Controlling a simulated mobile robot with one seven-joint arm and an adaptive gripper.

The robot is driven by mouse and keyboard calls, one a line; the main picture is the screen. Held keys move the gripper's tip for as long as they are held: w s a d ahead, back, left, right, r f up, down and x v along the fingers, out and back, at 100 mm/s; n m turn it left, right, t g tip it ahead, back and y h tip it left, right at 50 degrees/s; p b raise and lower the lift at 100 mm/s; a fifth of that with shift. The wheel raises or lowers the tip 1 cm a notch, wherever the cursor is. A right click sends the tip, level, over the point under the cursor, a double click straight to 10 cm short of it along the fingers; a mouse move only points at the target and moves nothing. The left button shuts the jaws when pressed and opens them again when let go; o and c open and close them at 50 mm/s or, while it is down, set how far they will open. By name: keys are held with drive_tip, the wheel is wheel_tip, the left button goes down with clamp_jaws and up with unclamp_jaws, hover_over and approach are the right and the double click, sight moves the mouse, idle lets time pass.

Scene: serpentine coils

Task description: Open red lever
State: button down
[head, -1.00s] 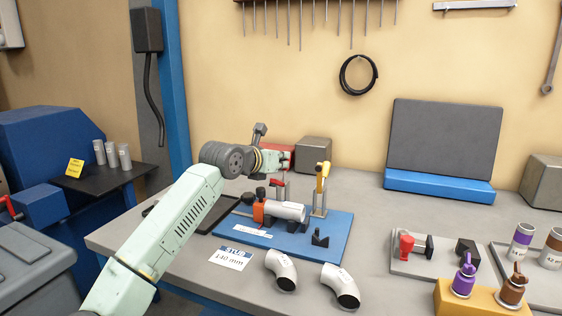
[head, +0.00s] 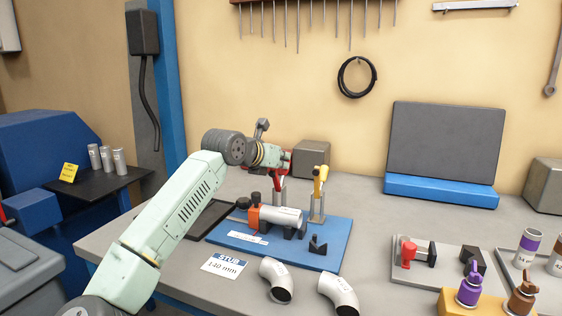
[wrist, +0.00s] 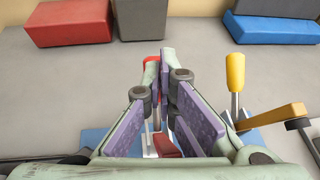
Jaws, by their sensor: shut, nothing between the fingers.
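The red lever (head: 278,172) stands about upright at the back of the blue fixture board (head: 325,256). In the wrist view, a red tip (wrist: 151,60) shows beyond my left finger, and a red lower part (wrist: 166,145) shows between the finger bases. My gripper (wrist: 158,58) has its purple-padded fingers together at the tips, with nothing held between them. It is right at the lever; contact is unclear. In the head view, my wrist partly hides the lever's top.
A yellow-handled lever (head: 320,178) stands upright to the right of the red one. A silver tube (head: 280,218) and orange block (head: 253,219) sit on the board. A red box (wrist: 68,22) and grey box (head: 311,158) stand behind. Two pipe elbows lie in front.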

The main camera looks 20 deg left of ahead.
drive_tip(key=shift+w+g, duration=0.3)
drive_tip(key=shift+w+f, duration=0.15)
drive_tip(key=shift+w, duration=0.1)
drive_tip(key=shift+f, duration=0.25)
drive_tip(key=shift+r, duration=0.1)
